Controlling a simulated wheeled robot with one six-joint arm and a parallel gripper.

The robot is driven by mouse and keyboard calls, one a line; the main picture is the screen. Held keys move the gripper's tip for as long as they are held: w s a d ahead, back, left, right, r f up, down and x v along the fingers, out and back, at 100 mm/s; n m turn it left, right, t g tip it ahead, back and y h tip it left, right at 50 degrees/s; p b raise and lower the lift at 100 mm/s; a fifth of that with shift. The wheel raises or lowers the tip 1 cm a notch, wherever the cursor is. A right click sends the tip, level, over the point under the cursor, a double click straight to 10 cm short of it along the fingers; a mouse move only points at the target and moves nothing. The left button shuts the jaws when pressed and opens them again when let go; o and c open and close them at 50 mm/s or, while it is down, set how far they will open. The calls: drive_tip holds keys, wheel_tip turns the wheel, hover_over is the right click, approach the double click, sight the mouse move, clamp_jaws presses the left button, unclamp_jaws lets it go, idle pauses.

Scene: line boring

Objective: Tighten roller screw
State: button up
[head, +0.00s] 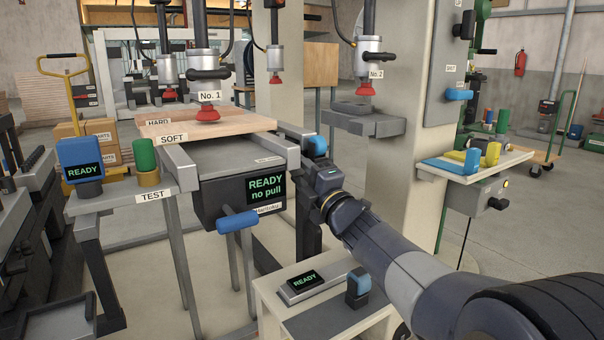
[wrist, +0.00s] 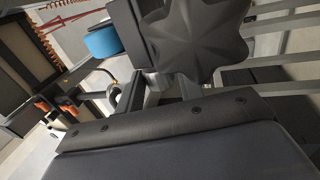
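A dark star-shaped knob (wrist: 203,35) fills the upper middle of the wrist view, close to the camera. I cannot tell for sure whether it is the roller screw. A dark block (wrist: 130,32) and a blue round part (wrist: 103,40) are to its left. My gripper (head: 322,172) is at the right side of the No. 1 stand in the head view, just below a blue knob (head: 317,146). Its fingers cannot be made out in either view, so open or shut does not show, nor whether it touches anything. No star knob shows in the head view.
The stand has a wooden board (head: 215,122) on top, a "READY no pull" display (head: 266,189) and a blue-ended lever (head: 237,221). A small table (head: 268,293) with another display stands below my arm. A pillar (head: 398,185) rises behind the arm.

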drive_tip(key=o, duration=0.3)
drive_tip(key=p+v, duration=0.2)
drive_tip(key=v, duration=0.8)
drive_tip(key=shift+s+d+f, duration=0.1)
drive_tip(key=shift+s+d, duration=0.15)
drive_tip(key=shift+s, duration=0.05)
drive_tip(key=b+x, duration=0.2)
drive_tip(key=x, duration=0.9)
drive_tip(key=shift+s+p, duration=0.1)
drive_tip(key=shift+p, duration=0.2)
